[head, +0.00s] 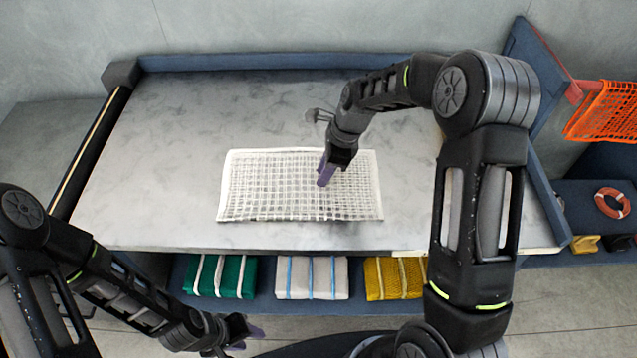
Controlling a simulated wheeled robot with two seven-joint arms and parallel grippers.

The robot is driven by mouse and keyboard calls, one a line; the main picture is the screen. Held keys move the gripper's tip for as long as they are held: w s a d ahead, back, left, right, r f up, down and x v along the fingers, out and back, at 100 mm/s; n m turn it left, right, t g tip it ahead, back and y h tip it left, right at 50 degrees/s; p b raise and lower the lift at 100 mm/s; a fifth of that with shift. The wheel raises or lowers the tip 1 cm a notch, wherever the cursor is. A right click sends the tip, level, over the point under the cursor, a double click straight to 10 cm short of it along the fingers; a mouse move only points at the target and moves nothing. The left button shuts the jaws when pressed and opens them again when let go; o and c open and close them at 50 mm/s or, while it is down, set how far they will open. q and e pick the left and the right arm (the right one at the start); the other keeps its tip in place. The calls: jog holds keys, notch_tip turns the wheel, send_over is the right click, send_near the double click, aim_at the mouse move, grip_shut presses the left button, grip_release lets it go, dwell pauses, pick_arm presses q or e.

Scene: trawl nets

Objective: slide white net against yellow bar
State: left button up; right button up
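The white net (255,190) lies flat on the grey tabletop (150,150), near the middle and towards the front edge. A thin yellow line runs along the dark bar (97,137) at the table's left edge, well apart from the net.
Green (233,277), white (318,279) and yellow (385,279) net bundles lie on a shelf below the front edge. A small grey object (318,115) is behind the right gripper. Orange netting (610,110) hangs at the right. The tabletop left of the net is clear.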

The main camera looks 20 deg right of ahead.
aim_at(403, 184)
jog(key=shift+f, duration=0.25)
jog(key=shift+f+b, duration=0.25)
jog(key=shift+b, duration=0.05)
dwell(0.4)
jog(key=shift+s+d, duration=0.5)
jog(key=shift+d, duration=0.85)
jog(key=shift+s+d, duration=0.45)
jog(key=shift+d, duration=0.85)
jog(key=shift+s+d, duration=0.5)
jog(key=shift+d, duration=0.85)
jog(key=shift+s+d+b, duration=0.15)
jog(key=shift+s+d, duration=0.55)
jog(key=shift+d, duration=1.35)
jog(key=shift+s+d+b, duration=0.1)
jog(key=shift+s+d, duration=0.6)
jog(key=shift+d, duration=1.4)
jog(key=shift+s+d+b, duration=0.15)
jog(key=shift+s+d, duration=0.55)
jog(key=shift+d, duration=1.35)
notch_tip(403, 184, up, 7)
jog(key=p, duration=0.5)
jog(key=shift+p, duration=0.35)
